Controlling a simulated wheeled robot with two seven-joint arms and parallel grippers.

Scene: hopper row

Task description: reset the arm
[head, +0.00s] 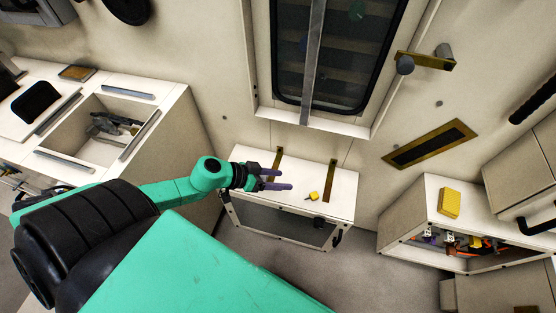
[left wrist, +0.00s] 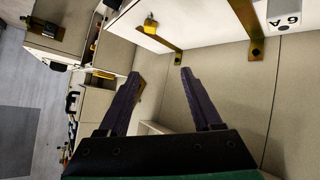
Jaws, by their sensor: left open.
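My left arm comes in from the left in the head view, with a green forearm and black joints. My left gripper (head: 287,178) is open and empty, its two dark purple fingers spread apart over the white cabinet (head: 290,225). A small yellow object (head: 313,196) lies on the cabinet top, a little right of the fingertips. In the left wrist view, the open fingers (left wrist: 160,76) have nothing between them. The yellow object (left wrist: 150,24) shows above them, apart from both. My right gripper is not in view.
A window (head: 340,50) is in the wall behind. At right, a yellow block (head: 449,203) sits on an open-fronted cabinet (head: 407,218). At left, a counter has an open bin (head: 75,143). Grey floor (head: 290,265) is clear in front.

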